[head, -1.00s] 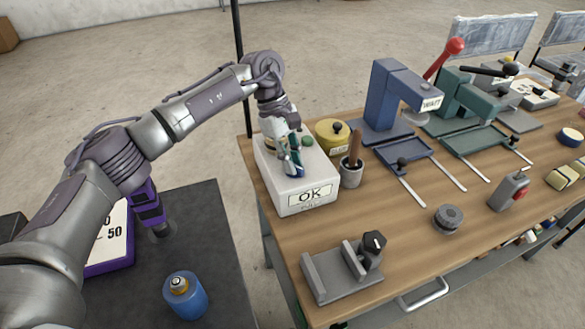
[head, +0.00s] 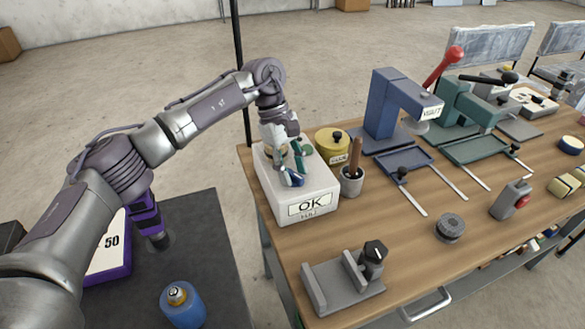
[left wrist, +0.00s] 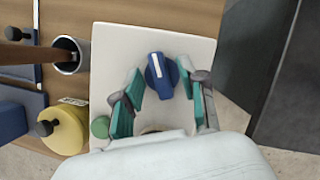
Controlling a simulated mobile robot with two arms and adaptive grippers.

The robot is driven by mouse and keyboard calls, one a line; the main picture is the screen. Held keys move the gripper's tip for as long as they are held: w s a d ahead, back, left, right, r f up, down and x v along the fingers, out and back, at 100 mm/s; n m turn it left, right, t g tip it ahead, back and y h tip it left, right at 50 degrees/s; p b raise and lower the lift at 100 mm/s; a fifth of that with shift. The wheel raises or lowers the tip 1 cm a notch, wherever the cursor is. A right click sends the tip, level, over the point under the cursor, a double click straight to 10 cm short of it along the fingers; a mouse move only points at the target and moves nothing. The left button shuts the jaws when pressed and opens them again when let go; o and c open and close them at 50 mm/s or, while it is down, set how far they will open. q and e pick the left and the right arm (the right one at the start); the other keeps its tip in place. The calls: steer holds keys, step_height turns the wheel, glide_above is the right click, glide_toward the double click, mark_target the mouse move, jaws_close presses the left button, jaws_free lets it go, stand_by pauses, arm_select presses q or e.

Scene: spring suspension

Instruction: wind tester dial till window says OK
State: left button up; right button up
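The tester (head: 272,188) is a white box at the left end of the wooden bench. Its front window (head: 313,204) reads OK. The blue dial (left wrist: 162,76) with a white pointer line sits on its top and shows in the left wrist view. In the head view the dial is partly hidden by my left gripper (head: 290,174), which is over the box top. In the left wrist view the teal fingers of my left gripper (left wrist: 164,101) are spread apart, with a gap between them and the dial. My right gripper is not in view.
A yellow tin (head: 332,146) and a grey cup (head: 352,183) with a brown handle stand right beside the tester. A green button (left wrist: 100,127) is on the tester top. A grey vise-like fixture (head: 342,283) sits at the bench's front. A blue canister (head: 184,306) stands on a dark surface at left.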

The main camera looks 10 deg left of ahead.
arm_select(q)
steer(key=shift+r, duration=0.1)
steer(key=v, duration=1.2)
steer(key=shift+w, duration=0.1)
